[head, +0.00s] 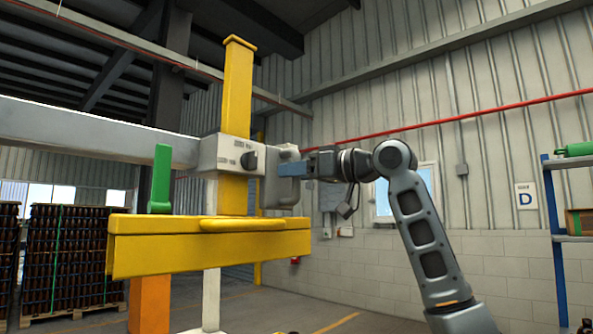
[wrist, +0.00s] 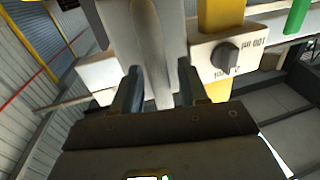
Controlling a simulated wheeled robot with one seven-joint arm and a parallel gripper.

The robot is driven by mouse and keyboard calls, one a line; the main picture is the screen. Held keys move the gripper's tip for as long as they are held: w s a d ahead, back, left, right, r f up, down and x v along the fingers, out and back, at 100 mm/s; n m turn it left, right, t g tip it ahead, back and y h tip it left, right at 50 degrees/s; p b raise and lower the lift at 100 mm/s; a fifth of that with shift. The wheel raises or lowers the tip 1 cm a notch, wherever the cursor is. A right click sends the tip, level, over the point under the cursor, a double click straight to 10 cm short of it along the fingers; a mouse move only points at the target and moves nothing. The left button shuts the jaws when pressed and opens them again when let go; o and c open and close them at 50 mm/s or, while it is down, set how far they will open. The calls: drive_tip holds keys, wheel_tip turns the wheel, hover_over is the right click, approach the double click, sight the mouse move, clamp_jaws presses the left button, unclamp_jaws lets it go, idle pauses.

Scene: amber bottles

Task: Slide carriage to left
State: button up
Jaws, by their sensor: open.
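The carriage (head: 209,155) is a pale grey block with a dark knob (head: 249,160), mounted on a long grey horizontal rail (head: 90,130). A yellow upright post (head: 237,90) passes through it. A grey handle (head: 286,185) sticks out at its right side. My gripper (head: 300,168) reaches in from the right at the handle. In the wrist view my gripper (wrist: 158,85) is open, with one dark finger on each side of the grey handle (wrist: 158,40). Whether either finger touches the handle I cannot tell. The carriage face and knob (wrist: 225,57) show right of the fingers.
A wide yellow beam (head: 200,255) lies below the carriage. A green upright lever (head: 160,180) stands left of the carriage, just in front of the rail. Stacked crates of bottles (head: 65,255) stand far left. A blue shelf (head: 556,240) stands at right.

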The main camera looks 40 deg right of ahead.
clamp_jaws()
idle(0.4)
